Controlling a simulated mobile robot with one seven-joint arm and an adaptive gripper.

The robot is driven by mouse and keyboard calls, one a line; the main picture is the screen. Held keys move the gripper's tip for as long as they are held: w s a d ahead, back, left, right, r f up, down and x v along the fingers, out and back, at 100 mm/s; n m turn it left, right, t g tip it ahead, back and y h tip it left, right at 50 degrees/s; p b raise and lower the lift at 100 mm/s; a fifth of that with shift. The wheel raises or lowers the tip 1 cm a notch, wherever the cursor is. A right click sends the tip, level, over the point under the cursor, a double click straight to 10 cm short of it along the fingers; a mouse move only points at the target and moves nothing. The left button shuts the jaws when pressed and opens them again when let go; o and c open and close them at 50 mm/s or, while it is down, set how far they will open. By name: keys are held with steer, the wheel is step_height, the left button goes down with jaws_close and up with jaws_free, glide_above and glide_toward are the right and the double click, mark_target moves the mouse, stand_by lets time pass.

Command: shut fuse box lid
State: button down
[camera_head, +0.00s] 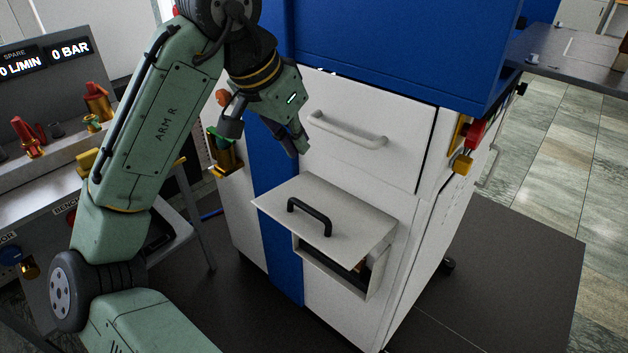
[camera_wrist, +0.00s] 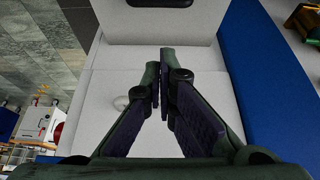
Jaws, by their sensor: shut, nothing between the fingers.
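The fuse box lid (camera_head: 350,225) is a pale grey flap with a black bar handle (camera_head: 309,217), low on the white cabinet front. It stands open, sticking outward above a dark opening (camera_head: 345,265). In the wrist view the lid (camera_wrist: 115,22) fills the top, with its black handle (camera_wrist: 160,3) cut by the top edge. My gripper (camera_head: 302,147) is above the lid, in front of the cabinet, pointing down and apart from the lid. In the wrist view its fingers (camera_wrist: 163,85) are together with nothing between them.
A white panel with a pale bar handle (camera_head: 347,130) is above the lid, right of my gripper. The blue cabinet top (camera_head: 400,50) overhangs it. A red and yellow fitting (camera_head: 470,135) juts from the right side. A bench with red valves (camera_head: 28,138) stands left. Dark floor is free at right.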

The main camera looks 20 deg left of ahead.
steer(key=p, duration=0.1)
glide_above(311, 219)
step_height(311, 219, down, 8)
step_height(311, 219, down, 4)
steer(key=shift+w+r+p, duration=0.1)
steer(key=shift+r+p, duration=0.1)
steer(key=shift+p, duration=0.25)
steer(key=shift+f, duration=0.55)
steer(key=shift+f, duration=0.1)
